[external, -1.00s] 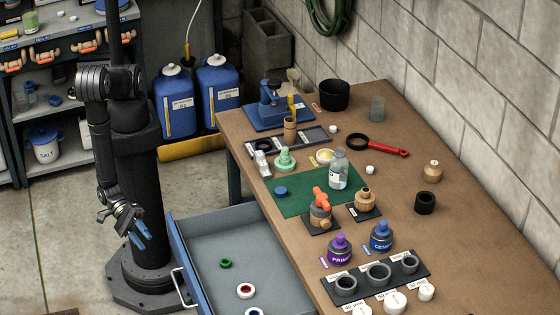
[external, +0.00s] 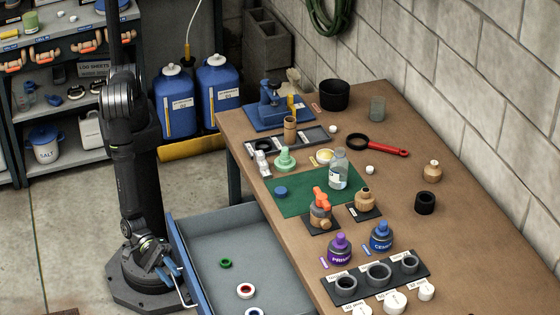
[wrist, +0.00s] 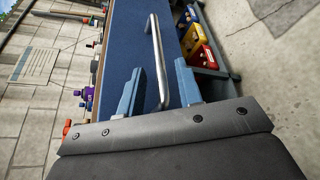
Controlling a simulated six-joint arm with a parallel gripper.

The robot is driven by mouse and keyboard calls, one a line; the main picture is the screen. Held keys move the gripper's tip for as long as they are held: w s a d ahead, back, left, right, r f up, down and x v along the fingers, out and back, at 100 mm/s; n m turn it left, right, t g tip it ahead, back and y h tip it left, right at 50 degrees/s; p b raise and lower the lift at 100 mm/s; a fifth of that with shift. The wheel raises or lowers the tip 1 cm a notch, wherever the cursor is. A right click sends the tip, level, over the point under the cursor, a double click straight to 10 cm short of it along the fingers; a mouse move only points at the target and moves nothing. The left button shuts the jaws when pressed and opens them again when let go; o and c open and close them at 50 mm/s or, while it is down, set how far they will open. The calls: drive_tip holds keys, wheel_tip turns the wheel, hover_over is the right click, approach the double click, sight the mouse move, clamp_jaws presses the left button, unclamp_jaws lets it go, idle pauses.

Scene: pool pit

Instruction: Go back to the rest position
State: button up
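My gripper (external: 171,272) hangs low beside my column, close to the left wall of the open drawer (external: 176,243). Its two blue fingers stand apart with nothing held, as the wrist view of my gripper (wrist: 160,66) shows. The drawer's metal handle (wrist: 157,62) runs through the gap between the fingers in that view, in front of the blue drawer face (wrist: 122,45). I cannot tell whether the fingers touch the handle. In the external view the handle (external: 188,299) is just below the fingers.
The drawer holds a few rings, one of them green (external: 225,264). The brown workbench (external: 395,215) to the right carries bottles, a green mat (external: 292,203) and a black ring holder (external: 410,281). Blue jugs (external: 174,100) and shelves stand behind my arm. The floor at left is clear.

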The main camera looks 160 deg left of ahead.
drive_tip(key=shift+x, duration=0.9)
drive_tip(key=shift+a, duration=0.1)
drive_tip(key=v, duration=1.7)
drive_tip(key=shift+s+d, duration=0.2)
drive_tip(key=shift+s, duration=0.05)
drive_tip(key=shift+x, duration=8.7)
drive_tip(key=shift+w+a, duration=0.1)
drive_tip(key=shift+a, duration=0.1)
